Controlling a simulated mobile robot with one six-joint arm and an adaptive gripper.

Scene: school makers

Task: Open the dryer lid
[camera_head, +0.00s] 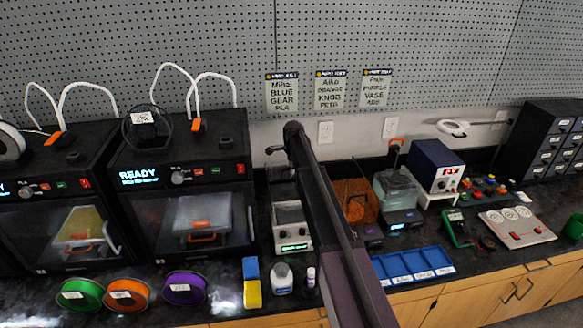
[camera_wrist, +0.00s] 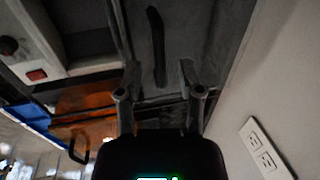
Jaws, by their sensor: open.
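A light grey box (camera_head: 292,240) with a green display, which looks like the dryer, stands on the bench beside my arm in the camera_head view; my arm hides part of it. In the wrist view its grey body (camera_wrist: 75,68) with a red button is at the upper left. A dark panel (camera_wrist: 190,35), which seems to be its lid, lies beside it. It looks shut. A black curved handle (camera_wrist: 156,45) is on the panel. My gripper (camera_wrist: 158,90) is open, its fingers apart either side of the handle's line. I cannot tell whether they touch the panel.
An orange translucent box (camera_head: 357,198) stands right of my arm. A clear-topped machine (camera_head: 396,188) and a blue tray (camera_head: 412,264) are further right. Two printers (camera_head: 198,180) stand left. A wall outlet (camera_wrist: 262,148) is close by. Bottles (camera_head: 282,278) stand at the front.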

